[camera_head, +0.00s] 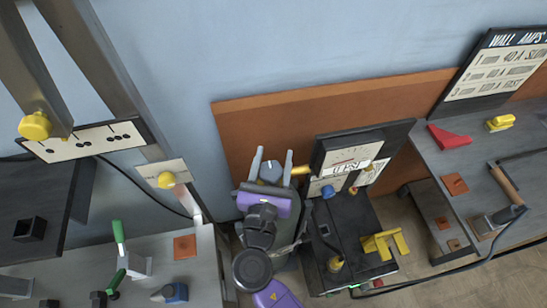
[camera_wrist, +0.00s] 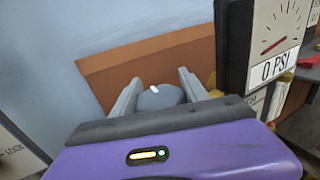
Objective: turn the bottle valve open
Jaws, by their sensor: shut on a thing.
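The bottle valve (camera_head: 270,173) is a round grey knob with a white mark, at the top of a dark bottle near the orange wall panel. It also shows in the wrist view (camera_wrist: 160,98), where its white mark tilts slightly to the left. My gripper (camera_head: 271,165) has one pale grey finger on each side of the knob and is shut on it. The fingers also flank it in the wrist view (camera_wrist: 158,92). The lower part of the bottle is mostly hidden by my purple and dark arm links.
A gauge box (camera_head: 350,160) stands close to the right of my gripper; its dial (camera_wrist: 281,30) reads 0 PSI. A black unit (camera_head: 345,235) with yellow parts sits below it. Benches stand at left (camera_head: 150,260) and right (camera_head: 470,165). A metal post (camera_head: 105,70) rises at left.

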